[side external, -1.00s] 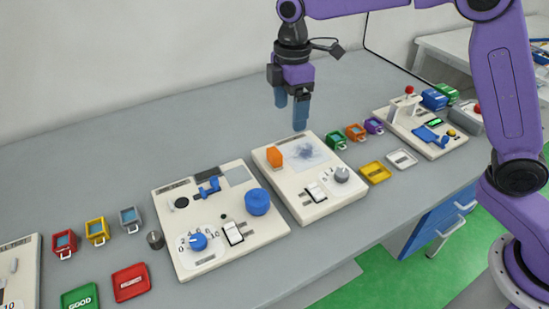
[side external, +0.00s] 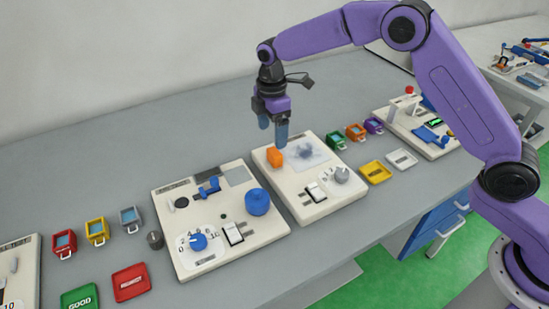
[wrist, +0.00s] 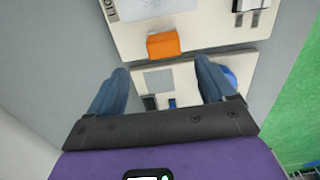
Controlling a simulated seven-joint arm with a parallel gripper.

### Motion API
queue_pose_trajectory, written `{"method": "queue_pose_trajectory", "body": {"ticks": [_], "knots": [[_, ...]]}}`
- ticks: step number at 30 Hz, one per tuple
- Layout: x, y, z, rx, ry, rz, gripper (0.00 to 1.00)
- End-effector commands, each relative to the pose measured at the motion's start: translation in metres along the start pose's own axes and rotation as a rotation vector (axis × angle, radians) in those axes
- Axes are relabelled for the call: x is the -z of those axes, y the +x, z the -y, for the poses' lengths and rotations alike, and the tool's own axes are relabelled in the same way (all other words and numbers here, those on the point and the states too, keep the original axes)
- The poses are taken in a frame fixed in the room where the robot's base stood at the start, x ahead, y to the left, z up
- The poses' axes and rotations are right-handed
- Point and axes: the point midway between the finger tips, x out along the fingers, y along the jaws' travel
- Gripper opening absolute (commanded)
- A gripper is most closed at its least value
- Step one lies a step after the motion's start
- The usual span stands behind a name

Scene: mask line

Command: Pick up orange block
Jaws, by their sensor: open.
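The orange block (side external: 275,157) stands on the far left part of the right-hand cream panel (side external: 318,205). My gripper (side external: 273,134) is open and empty, with its blue fingers above and just behind the block in the side view. In the wrist view the orange block (wrist: 163,45) lies ahead of the fingertips, between their lines, and apart from them. My gripper (wrist: 162,75) shows its two blue fingers spread wide there. Nothing hides the block in the wrist view.
A second cream panel (side external: 190,259) with a blue knob (side external: 257,202) and a dial stands to the left. Small green (side external: 335,140), orange (side external: 356,132) and purple bins are to the right. A yellow tray (side external: 375,171) lies in front of them. The grey table behind the panels is clear.

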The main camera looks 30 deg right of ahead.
Motion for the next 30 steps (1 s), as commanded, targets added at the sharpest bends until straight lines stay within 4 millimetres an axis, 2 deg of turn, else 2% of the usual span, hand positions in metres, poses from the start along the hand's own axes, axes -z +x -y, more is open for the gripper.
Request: {"method": "queue_pose_trajectory", "body": {"ticks": [3, 13, 21, 30], "knots": [[0.0, 0.019, 0.0, 0.002, 0.001, 0.001, 0.83], [-0.002, 0.043, 0.002, 0.001, 0.001, 0.0, 0.83], [-0.004, 0.079, 0.006, 0.0, 0.001, 0.0, 0.83], [-0.004, 0.085, 0.006, -0.001, 0.001, -0.001, 0.83]]}}
